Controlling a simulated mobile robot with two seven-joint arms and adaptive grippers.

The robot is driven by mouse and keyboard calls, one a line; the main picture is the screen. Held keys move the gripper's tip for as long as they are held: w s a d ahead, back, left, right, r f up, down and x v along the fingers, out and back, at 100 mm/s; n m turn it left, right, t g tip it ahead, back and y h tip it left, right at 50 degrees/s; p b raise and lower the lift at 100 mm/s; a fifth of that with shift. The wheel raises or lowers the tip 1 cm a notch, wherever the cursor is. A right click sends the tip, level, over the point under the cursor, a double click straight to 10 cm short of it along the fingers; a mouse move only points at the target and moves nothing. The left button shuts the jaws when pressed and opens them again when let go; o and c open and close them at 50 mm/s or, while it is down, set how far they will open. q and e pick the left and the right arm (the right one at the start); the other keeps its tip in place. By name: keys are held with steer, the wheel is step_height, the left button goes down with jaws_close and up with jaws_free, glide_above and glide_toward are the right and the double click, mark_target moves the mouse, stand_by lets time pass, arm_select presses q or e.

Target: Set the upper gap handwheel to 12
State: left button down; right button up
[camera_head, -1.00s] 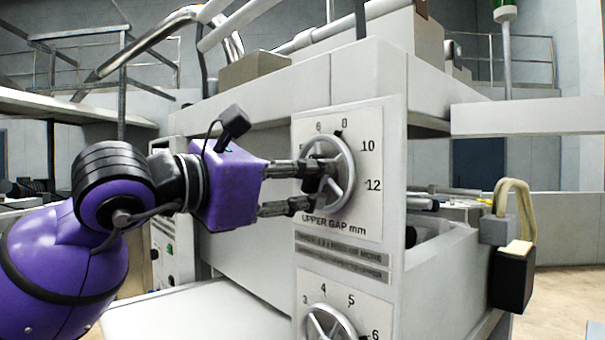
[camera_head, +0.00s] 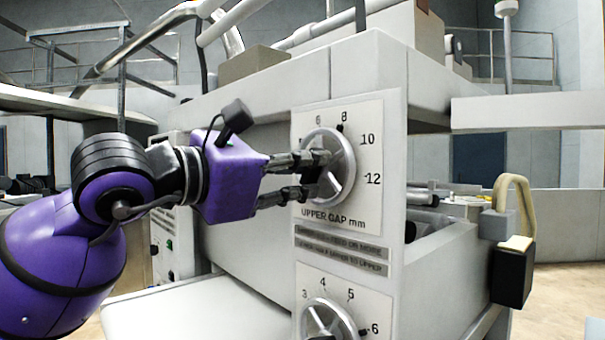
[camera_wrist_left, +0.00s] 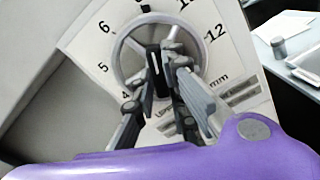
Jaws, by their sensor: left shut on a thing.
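The upper gap handwheel (camera_head: 350,166) is a grey spoked wheel on a white dial plate (camera_head: 369,205) marked "UPPER GAP mm". The numbers 6, 8, 10 and 12 show around it. A black mark at the wheel's top rim stands near 8. My left gripper (camera_head: 317,174) reaches in from the left, with its fingers closed on a dark part at the wheel's middle. The left wrist view shows the fingers (camera_wrist_left: 162,80) in front of the wheel, hiding its hub and some spokes. My right gripper is not in view.
A second handwheel (camera_head: 326,319) with its own dial sits below, separated by label strips (camera_head: 341,251). A black box with a beige loop (camera_head: 514,273) hangs at the machine's right. A pale table-like surface (camera_head: 190,312) extends at the lower left.

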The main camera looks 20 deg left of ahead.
arm_select(q)
steer(key=shift+m+b, duration=0.4)
steer(key=shift+m, duration=0.8)
steer(key=shift+w+a+m+b, duration=0.1)
steer(key=shift+m+b, duration=0.2)
steer(key=shift+m, duration=0.5)
steer(key=shift+m+b, duration=0.3)
steer(key=shift+m, duration=0.7)
steer(key=m+b, duration=0.1)
steer(key=m, duration=0.4)
steer(key=shift+r, duration=0.2)
steer(key=shift+r+m, duration=0.1)
steer(key=shift+m, duration=1.8)
steer(key=c, duration=1.8)
jaws_free()
steer(key=shift+o, duration=0.2)
